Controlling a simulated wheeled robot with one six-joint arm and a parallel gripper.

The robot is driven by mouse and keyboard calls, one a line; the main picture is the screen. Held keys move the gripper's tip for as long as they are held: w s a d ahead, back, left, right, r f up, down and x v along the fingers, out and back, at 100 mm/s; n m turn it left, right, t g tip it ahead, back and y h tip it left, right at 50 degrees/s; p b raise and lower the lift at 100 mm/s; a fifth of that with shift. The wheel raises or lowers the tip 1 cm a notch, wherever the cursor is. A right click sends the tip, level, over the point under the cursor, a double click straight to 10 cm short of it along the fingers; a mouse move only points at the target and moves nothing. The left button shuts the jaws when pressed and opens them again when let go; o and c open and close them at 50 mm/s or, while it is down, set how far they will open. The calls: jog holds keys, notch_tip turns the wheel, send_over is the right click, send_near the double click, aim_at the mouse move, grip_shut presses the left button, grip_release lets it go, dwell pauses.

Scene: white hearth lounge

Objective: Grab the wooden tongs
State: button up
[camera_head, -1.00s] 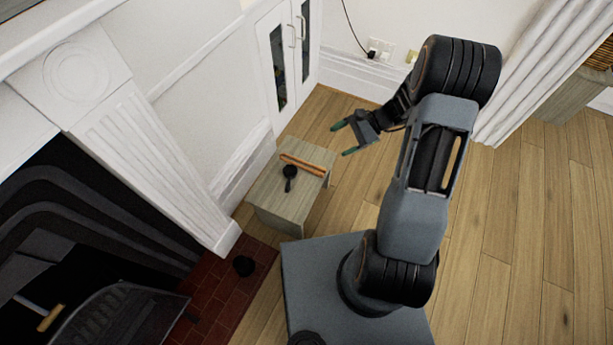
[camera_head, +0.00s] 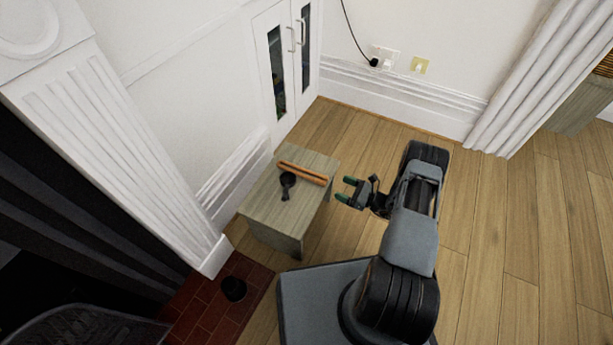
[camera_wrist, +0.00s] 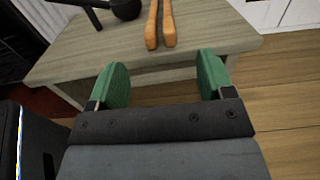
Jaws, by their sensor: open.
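The wooden tongs (camera_head: 303,173) are two orange-brown strips lying side by side on a small wooden table (camera_head: 268,221). In the wrist view the near ends of the tongs (camera_wrist: 160,24) show at the top, beyond the gap between my fingers. My gripper (camera_head: 344,190) is open and empty, just right of the table in the head view. In the wrist view its green fingertips (camera_wrist: 161,82) stand apart in front of the table's near edge. My gripper does not touch the tongs.
A black ladle-like utensil (camera_head: 287,184) lies on the table beside the tongs. A small black object (camera_head: 233,288) sits on the red brick hearth (camera_head: 205,303). A white cabinet (camera_head: 286,67) stands behind the table. The wooden floor to the right is clear.

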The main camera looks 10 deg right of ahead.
aim_at(323, 179)
jog(key=shift+b+x, duration=1.2)
jog(key=shift+x, duration=3.2)
jog(key=shift+s+r, duration=0.1)
jog(key=shift+c, duration=0.4)
jog(key=c, duration=1)
jog(key=shift+o, duration=0.2)
